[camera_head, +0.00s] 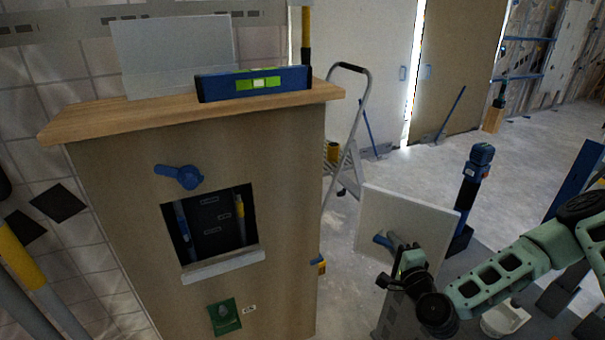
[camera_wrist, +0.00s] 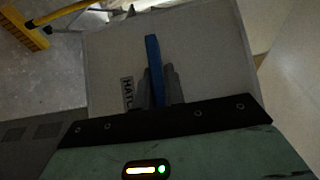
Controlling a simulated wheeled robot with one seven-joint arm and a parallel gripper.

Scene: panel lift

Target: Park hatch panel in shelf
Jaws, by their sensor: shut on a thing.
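The hatch panel (camera_head: 405,219) is a pale square plate with a blue handle (camera_head: 383,241). In the head view it is to the right of the wooden cabinet, clear of it and slightly tilted. My gripper (camera_head: 402,258) is shut on the blue handle. In the wrist view the grey fingers close around the handle (camera_wrist: 153,62), and the panel (camera_wrist: 205,60) fills the middle, with a partly covered label reading "HATC". The cabinet (camera_head: 110,210) has a dark open hatch hole (camera_head: 212,222) with a pale ledge (camera_head: 222,263) below it. I cannot tell which part is the shelf.
A blue level (camera_head: 222,84) and a pale sheet (camera_head: 150,60) stand on the cabinet's wooden top. A blue latch (camera_head: 179,176) sits above the hole. A stepladder (camera_head: 352,125) stands behind, and a blue-black post (camera_head: 472,185) is right of the panel. Open floor lies beyond.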

